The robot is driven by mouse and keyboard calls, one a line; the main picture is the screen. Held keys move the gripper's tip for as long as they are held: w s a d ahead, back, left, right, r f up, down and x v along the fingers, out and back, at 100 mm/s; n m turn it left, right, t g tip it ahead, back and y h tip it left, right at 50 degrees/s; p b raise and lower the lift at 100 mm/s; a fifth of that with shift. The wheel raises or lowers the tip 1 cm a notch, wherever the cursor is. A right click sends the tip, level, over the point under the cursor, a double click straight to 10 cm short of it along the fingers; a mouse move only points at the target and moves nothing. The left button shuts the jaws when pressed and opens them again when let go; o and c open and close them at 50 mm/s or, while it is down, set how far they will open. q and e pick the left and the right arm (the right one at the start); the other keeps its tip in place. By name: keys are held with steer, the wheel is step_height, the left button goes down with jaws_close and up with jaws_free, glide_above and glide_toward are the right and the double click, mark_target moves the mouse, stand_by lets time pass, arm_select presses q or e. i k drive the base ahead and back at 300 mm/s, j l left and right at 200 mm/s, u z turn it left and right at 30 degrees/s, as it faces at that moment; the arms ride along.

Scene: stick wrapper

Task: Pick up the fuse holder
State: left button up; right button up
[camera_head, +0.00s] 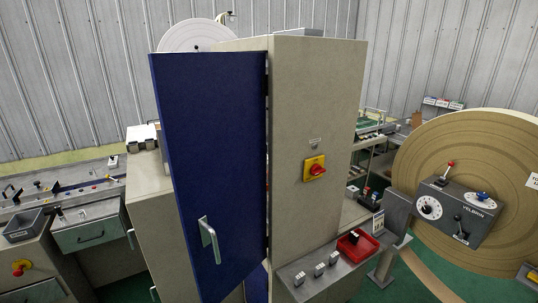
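I cannot tell for certain which item is the fuse holder. Several small pale blocks with dark parts stand in a row on a grey metal shelf (312,290) at the lower middle right; one is the front block (299,280). A red tray (348,252) sits on the same shelf, farther right, with a small dark item (354,237) in it. Neither of my grippers shows in the head view.
A tall beige cabinet (315,110) stands in the middle, its blue door (215,140) swung open toward me. A large brown roll (460,150) with a grey control box (460,212) stands at right. A workbench (60,195) is at left.

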mark_target(333, 258)
steer(key=j+z, duration=0.35)
steer(key=j, duration=0.5)
steer(key=j+z, duration=0.3)
steer(key=j, duration=0.6)
steer(key=k+j+z, duration=0.1)
steer(key=j+z, duration=0.25)
steer(key=j, duration=0.5)
